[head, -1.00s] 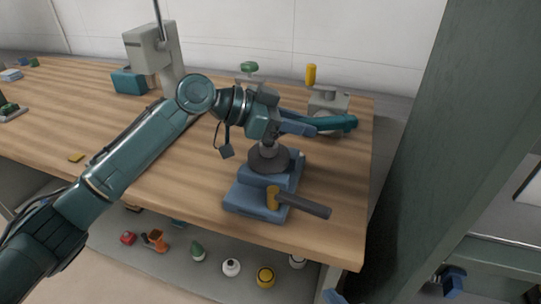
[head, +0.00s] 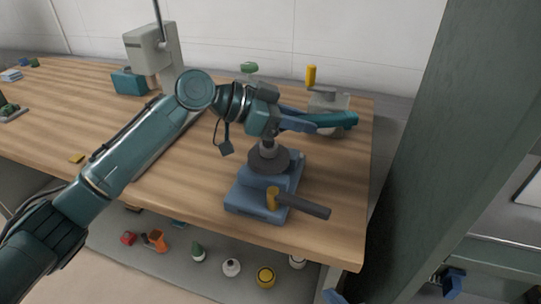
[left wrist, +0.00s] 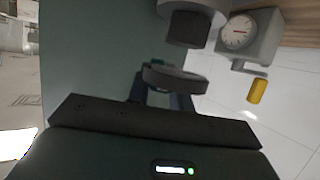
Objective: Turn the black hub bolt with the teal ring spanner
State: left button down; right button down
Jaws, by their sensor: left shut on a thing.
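My left gripper (head: 300,123) is shut on the teal ring spanner (head: 338,119), above the blue stepped fixture (head: 246,196). The spanner points right, its far end in front of the grey gauge box. A dark round hub (head: 268,161) with a short grey post sits on the fixture below the gripper. In the left wrist view a dark ring (left wrist: 175,78) shows beyond the fingers, apart from a black cylinder (left wrist: 187,29) that may be the hub bolt. I cannot make out the bolt in the head view. A blue piece (head: 453,282) at lower right may be my right gripper; its jaws are unclear.
A grey gauge box with a dial (left wrist: 240,32) and yellow handle stands behind the spanner. A teal box (head: 129,82) is at the back left. Several small items lie on the shelf below.

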pick_arm(q)
jog(key=shift+r+p, duration=0.95)
jog(key=shift+r, duration=0.45)
